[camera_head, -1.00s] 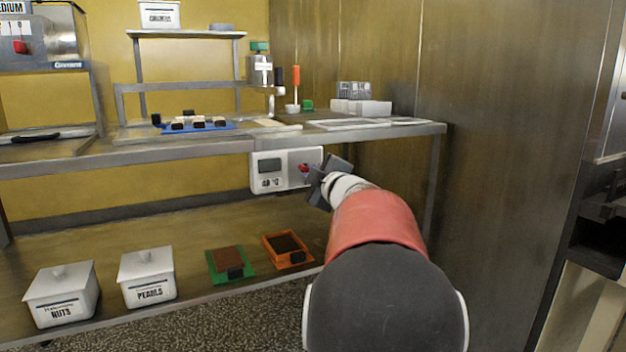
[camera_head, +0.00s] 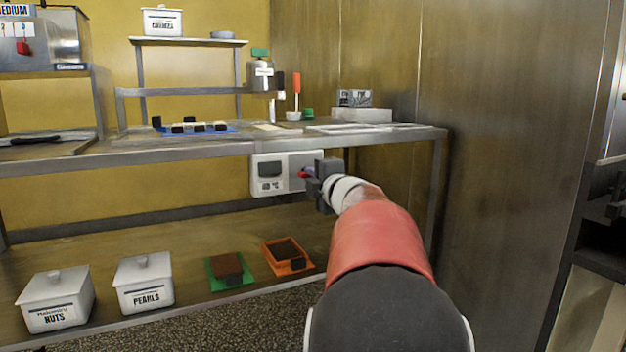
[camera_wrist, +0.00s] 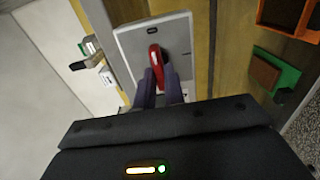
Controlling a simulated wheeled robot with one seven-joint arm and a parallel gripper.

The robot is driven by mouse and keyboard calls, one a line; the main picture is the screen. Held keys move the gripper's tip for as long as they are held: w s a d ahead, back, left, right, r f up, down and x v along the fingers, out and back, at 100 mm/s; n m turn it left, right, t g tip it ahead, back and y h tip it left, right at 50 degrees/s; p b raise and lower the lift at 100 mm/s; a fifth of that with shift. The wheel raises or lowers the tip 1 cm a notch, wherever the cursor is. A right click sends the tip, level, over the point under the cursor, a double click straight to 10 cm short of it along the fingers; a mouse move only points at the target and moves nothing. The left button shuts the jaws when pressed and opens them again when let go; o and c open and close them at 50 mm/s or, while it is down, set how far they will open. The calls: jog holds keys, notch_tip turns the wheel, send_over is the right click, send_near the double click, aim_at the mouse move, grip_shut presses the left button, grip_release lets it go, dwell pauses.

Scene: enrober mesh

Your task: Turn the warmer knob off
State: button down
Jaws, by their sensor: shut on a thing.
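The warmer control box (camera_head: 269,188) is a white panel with a dark display, fixed under the front edge of the steel table. Its red knob (camera_head: 304,174) is on the right part of the panel, partly hidden by my gripper (camera_head: 312,180). In the wrist view, the red knob (camera_wrist: 155,57) stands out from the white panel (camera_wrist: 182,38) with a pale mark on it. My gripper's dark fingers (camera_wrist: 161,86) are shut on the knob's near end, one on each side. The display's reading is too small to make out.
The steel table edge (camera_head: 215,149) runs just above the panel. On the lower shelf stand a NUTS box (camera_head: 56,302), a PEARLS box (camera_head: 144,284), a green tray (camera_head: 220,287) and an orange tray (camera_head: 284,268). A steel wall (camera_head: 500,180) rises at the right.

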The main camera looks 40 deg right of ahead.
jog(key=shift+f, duration=0.1)
jog(key=c, duration=1.5)
grip_release()
jog(key=v, duration=0.7)
jog(key=shift+s+a+p, duration=0.1)
jog(key=shift+s+p, duration=0.2)
jog(key=shift+s, duration=0.1)
